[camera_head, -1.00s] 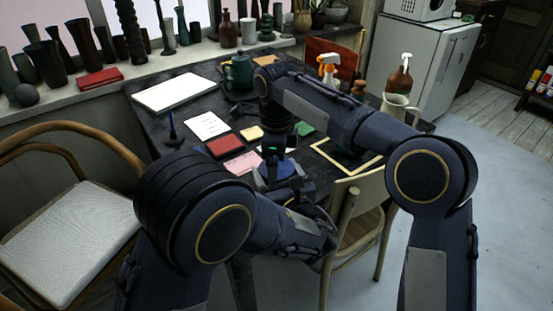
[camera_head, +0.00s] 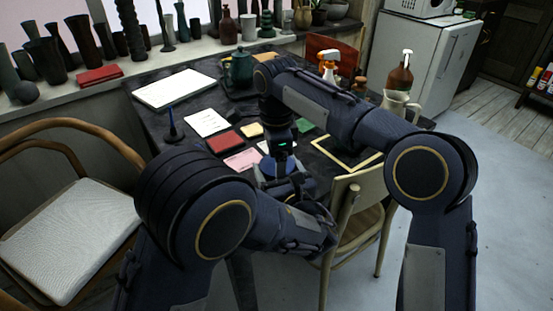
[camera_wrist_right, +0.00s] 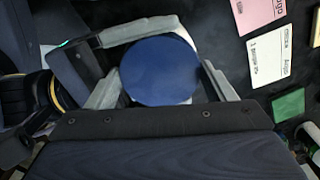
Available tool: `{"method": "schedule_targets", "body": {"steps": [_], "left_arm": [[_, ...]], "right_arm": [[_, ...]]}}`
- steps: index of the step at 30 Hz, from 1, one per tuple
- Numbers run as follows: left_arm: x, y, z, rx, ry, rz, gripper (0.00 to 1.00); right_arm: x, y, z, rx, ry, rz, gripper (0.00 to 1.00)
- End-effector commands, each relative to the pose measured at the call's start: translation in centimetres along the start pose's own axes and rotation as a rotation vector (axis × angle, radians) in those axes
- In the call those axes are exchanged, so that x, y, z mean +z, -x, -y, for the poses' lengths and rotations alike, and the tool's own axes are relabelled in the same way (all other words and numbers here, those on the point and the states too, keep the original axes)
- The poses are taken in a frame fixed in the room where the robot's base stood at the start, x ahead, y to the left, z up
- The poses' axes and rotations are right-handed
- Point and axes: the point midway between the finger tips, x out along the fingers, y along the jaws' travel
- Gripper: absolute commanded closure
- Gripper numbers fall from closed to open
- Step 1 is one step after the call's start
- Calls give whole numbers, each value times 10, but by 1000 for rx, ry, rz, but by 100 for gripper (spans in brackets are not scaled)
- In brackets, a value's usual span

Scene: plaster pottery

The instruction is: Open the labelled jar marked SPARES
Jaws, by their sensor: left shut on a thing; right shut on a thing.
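The jar shows from above in the right wrist view as a round blue lid (camera_wrist_right: 160,68) with a little white beneath its edge. Its SPARES marking is not visible. My right gripper (camera_wrist_right: 162,80) reaches from below in that view, with one grey finger on each side of the lid, shut on it. My left gripper (camera_head: 280,174) comes in from the left at the table's near edge and is shut on the jar; one grey finger passes along the far side of the lid in the wrist view. My arms hide most of the jar in the head view.
A red pad (camera_head: 224,143), a pink card (camera_head: 242,160) and a green pad (camera_wrist_right: 289,103) lie near my grippers. A teal pot (camera_head: 240,68), a spray bottle (camera_head: 328,64) and a cream jug (camera_head: 399,104) stand farther off. A wooden chair (camera_head: 358,205) is close at the front.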

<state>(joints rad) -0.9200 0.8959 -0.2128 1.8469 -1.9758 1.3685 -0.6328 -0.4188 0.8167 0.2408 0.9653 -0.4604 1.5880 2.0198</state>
Motion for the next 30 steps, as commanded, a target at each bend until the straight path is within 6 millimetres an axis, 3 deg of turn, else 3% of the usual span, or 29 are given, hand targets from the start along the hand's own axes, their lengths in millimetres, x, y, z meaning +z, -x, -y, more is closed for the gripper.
{"method": "schedule_targets", "body": {"steps": [25, 26, 30], "left_arm": [[-1, 1, -1, 4, -2, -2, 88], [-1, 1, -1, 4, -2, -2, 88], [-1, 1, -1, 3, -2, -2, 88]], "right_arm": [[-3, 2, 3, -12, -11, 0, 51], [-3, 2, 3, -13, -11, -1, 21], [-2, 1, 2, -10, -9, -1, 3]]}}
